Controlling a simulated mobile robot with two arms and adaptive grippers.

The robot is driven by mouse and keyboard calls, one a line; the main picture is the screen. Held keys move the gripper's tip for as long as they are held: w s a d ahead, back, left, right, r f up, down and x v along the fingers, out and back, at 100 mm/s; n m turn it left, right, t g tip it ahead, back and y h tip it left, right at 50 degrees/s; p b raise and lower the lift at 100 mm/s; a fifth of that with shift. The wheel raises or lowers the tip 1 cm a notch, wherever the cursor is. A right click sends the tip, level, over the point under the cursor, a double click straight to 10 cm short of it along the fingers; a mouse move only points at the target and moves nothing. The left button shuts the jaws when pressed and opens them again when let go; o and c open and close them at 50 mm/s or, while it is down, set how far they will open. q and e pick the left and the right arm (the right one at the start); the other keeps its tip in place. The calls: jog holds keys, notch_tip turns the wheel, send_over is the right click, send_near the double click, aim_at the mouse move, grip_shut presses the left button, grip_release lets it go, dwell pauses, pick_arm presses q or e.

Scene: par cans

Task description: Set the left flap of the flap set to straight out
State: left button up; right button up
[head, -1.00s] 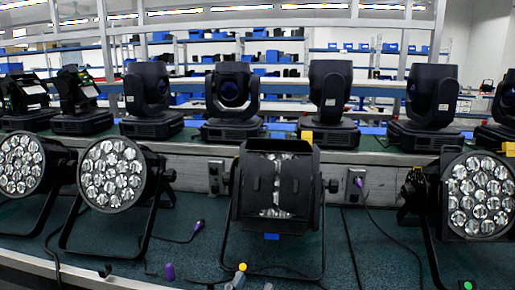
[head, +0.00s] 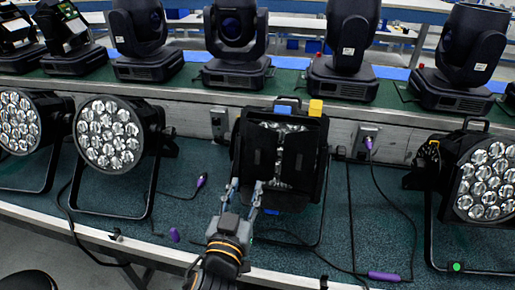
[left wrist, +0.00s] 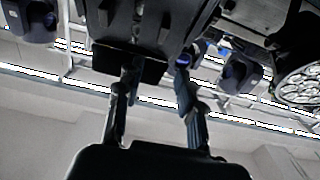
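The flap set (head: 280,125) is the black frame on the front of the middle par can. Its left flap (head: 251,150) and right flap (head: 305,155) stand folded in over the lens, with a strip of lens cells showing between them. My left gripper (head: 245,188) is in front of the lower part of the left flap, its two fingers apart. In the left wrist view the fingers (left wrist: 157,80) are also apart, close to dark flap parts above; I cannot tell whether they touch. My right gripper is in neither view.
Par cans stand on both sides, one left (head: 110,134) and one right (head: 490,180). Moving-head lights line the ledge behind. Cables with purple plugs (head: 384,276) lie on the green bench top (head: 180,215).

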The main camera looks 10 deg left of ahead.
aim_at(258, 153)
pick_arm(q)
jog(key=w+p, duration=0.2)
jog(key=w, duration=1)
jog(key=shift+w+f, duration=0.1)
jog(key=shift+w, duration=0.1)
jog(key=shift+s, duration=0.1)
grip_shut()
